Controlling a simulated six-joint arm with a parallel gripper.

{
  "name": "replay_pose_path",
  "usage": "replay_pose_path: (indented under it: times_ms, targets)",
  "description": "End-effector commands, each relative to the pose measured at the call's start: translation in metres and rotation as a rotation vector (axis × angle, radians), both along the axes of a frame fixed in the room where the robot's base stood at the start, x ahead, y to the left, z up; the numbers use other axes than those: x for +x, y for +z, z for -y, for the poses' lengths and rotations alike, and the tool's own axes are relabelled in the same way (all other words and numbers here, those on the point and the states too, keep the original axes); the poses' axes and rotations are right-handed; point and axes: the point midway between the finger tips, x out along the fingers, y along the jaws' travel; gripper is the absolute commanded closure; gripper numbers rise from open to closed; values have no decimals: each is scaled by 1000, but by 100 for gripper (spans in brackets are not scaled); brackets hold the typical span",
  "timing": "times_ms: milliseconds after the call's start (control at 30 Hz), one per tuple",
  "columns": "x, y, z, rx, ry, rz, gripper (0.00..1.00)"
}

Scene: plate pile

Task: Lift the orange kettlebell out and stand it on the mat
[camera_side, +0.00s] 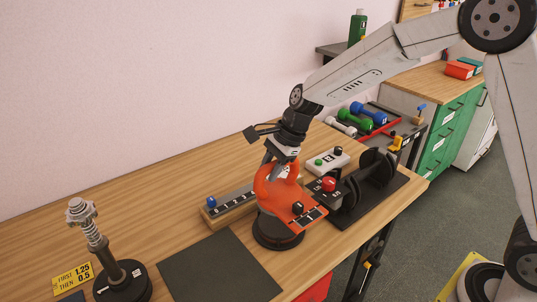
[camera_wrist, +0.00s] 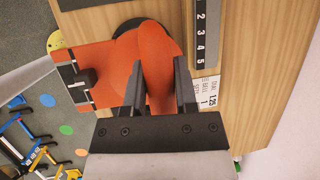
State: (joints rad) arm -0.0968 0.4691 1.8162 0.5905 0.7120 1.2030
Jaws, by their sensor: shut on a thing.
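The orange kettlebell (camera_side: 270,205) is near the middle of the table in the side view, upright over a round black base (camera_side: 280,236). An orange panel with a black knob (camera_side: 298,208) sticks out to its right. My gripper (camera_side: 282,165) comes down from above and is shut on the top of the orange kettlebell. In the wrist view the kettlebell's orange top (camera_wrist: 160,60) lies between the fingers of my gripper (camera_wrist: 160,84). Whether the orange part is clear of the base, I cannot tell. The dark grey mat (camera_side: 215,268) lies flat and bare to the left.
A numbered rail with a blue knob (camera_side: 211,202) lies behind.

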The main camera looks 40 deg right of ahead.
Motion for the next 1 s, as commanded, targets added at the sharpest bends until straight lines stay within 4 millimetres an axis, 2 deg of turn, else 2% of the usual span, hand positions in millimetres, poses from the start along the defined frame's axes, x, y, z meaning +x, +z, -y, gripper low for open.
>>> replay_pose_path:
  times_ms: [500, 1000]
  targets:
    - [1, 12, 0, 1, 0, 6, 100]
    - [1, 12, -1, 1, 0, 5, 100]
